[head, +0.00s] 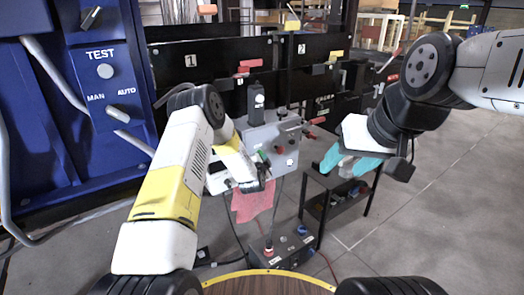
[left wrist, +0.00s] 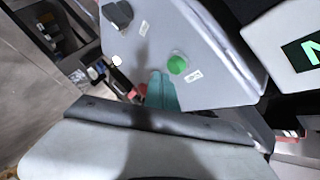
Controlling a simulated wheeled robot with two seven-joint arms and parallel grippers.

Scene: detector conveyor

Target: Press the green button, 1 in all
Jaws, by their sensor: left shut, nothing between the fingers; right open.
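The green button (left wrist: 177,64) is round and sits on a pale grey control box (left wrist: 215,85), beside a small white label. In the head view the grey box (head: 283,140) stands in the middle. My left gripper (head: 262,178) is in front of it, hiding part of its face. In the left wrist view its teal fingers (left wrist: 160,92) are together and empty, close beside the button; I cannot tell whether they touch the box. My right gripper (head: 346,165) has teal fingers, is open and empty, and hangs to the right of the box.
A blue cabinet (head: 105,110) with switches fills the left. Black panels numbered 1 and 2 (head: 215,62) stand behind the box. A dark cart (head: 318,195) stands below my right gripper. A low box (head: 285,252) with cables lies on the floor. Floor at the right is free.

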